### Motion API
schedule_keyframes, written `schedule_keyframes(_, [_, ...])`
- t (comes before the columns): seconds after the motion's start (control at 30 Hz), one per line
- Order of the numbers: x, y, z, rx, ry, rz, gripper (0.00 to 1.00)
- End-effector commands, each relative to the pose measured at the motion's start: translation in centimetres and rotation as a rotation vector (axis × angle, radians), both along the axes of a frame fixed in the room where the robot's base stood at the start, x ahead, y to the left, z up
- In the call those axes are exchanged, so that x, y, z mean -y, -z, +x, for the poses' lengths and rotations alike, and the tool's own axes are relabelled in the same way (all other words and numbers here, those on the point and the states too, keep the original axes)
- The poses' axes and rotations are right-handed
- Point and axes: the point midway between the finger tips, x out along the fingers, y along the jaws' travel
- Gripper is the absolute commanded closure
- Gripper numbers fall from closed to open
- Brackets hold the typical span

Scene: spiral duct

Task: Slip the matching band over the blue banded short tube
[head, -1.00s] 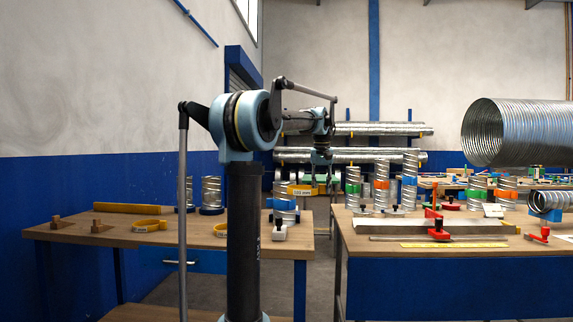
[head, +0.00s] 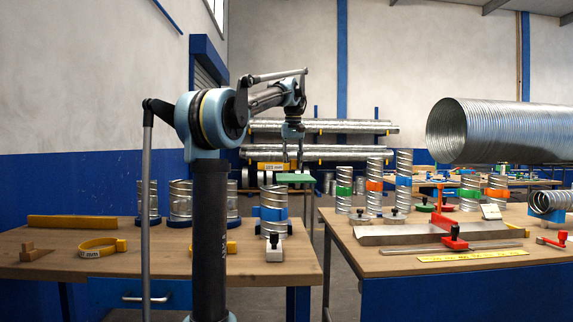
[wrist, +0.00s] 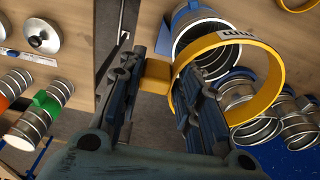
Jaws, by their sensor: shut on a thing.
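The blue banded short tube (head: 272,212) stands upright near the right end of the left bench, a spiral metal tube with a blue band. A yellow band (head: 270,167) with a white label is in the air above it in the head view. My gripper (head: 292,158) is beside the band's right side. In the wrist view, my gripper (wrist: 160,85) is shut on the yellow block of the band, and the ring (wrist: 277,85) sticks out to the right. The ring overlaps the open mouth of the tube (wrist: 200,32); the height gap cannot be told there.
Other metal tubes on blue bases (head: 180,203) stand behind on the left bench. The right bench (head: 400,264) holds several banded tubes and red clamps. A gap separates the benches.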

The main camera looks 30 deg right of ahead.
Motion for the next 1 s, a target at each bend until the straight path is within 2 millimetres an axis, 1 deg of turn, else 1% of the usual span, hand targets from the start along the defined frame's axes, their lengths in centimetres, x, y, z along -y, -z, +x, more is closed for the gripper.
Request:
schedule_keyframes(0.33, [0.0,0.0,-0.1,-0.005,0.007,-0.002,0.92])
schedule_keyframes(0.47, [0.1,0.3,-0.1,-0.004,0.009,-0.002,0.92])
schedule_keyframes(1.0, [0.1,2.8,-0.1,-0.004,0.009,-0.002,0.92])
